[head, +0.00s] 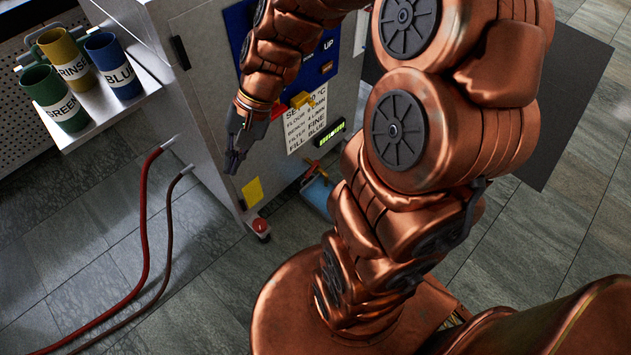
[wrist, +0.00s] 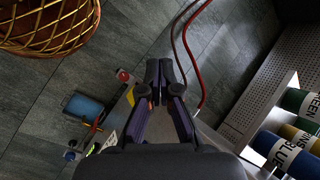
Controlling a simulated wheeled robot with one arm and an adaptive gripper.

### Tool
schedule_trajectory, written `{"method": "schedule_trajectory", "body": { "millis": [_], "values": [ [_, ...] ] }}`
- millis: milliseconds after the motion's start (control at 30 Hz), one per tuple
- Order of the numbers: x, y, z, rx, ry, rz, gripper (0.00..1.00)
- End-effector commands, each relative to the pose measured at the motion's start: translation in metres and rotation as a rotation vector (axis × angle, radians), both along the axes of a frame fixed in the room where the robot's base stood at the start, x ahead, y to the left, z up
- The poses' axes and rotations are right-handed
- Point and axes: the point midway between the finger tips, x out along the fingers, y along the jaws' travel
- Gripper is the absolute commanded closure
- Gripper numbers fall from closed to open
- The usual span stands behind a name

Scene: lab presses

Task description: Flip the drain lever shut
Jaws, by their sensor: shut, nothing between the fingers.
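A small red-orange lever on a drain valve (head: 310,175) sits low at the right side of the grey cabinet, above a blue tray (head: 319,196). My arm partly hides that area, and I cannot tell the lever's exact angle. In the wrist view the orange lever (wrist: 96,125) shows small at the lower left, beside the blue tray (wrist: 83,107). My gripper (head: 234,160) points down in front of the cabinet's face, left of the lever and apart from it. In the wrist view my gripper (wrist: 159,70) has its fingers together with nothing between them.
The cabinet (head: 200,100) carries a settings sheet (head: 307,122), a yellow note (head: 252,192) and a green display (head: 330,134). A shelf (head: 95,130) with labelled cups stands left. Red hoses (head: 144,220) cross the floor. A wicker basket (wrist: 45,25) shows in the wrist view.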

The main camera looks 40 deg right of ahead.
Motion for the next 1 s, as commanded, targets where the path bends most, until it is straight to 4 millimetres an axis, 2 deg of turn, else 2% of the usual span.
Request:
{"method": "schedule_trajectory", "body": {
  "millis": [33,267,500,567,767,1000],
  "values": [
    [0.012,-0.005,-0.022,0.034,0.014,-0.058,1.00],
    [0.067,-0.040,-0.078,0.162,0.049,-0.333,1.00],
    [0.113,-0.097,-0.148,0.285,0.102,-0.644,1.00],
    [0.121,-0.113,-0.168,0.314,0.121,-0.725,1.00],
    [0.140,-0.180,-0.240,0.398,0.173,-1.007,1.00],
    [0.132,-0.265,-0.342,0.485,0.261,-1.360,1.00]
  ]
}}
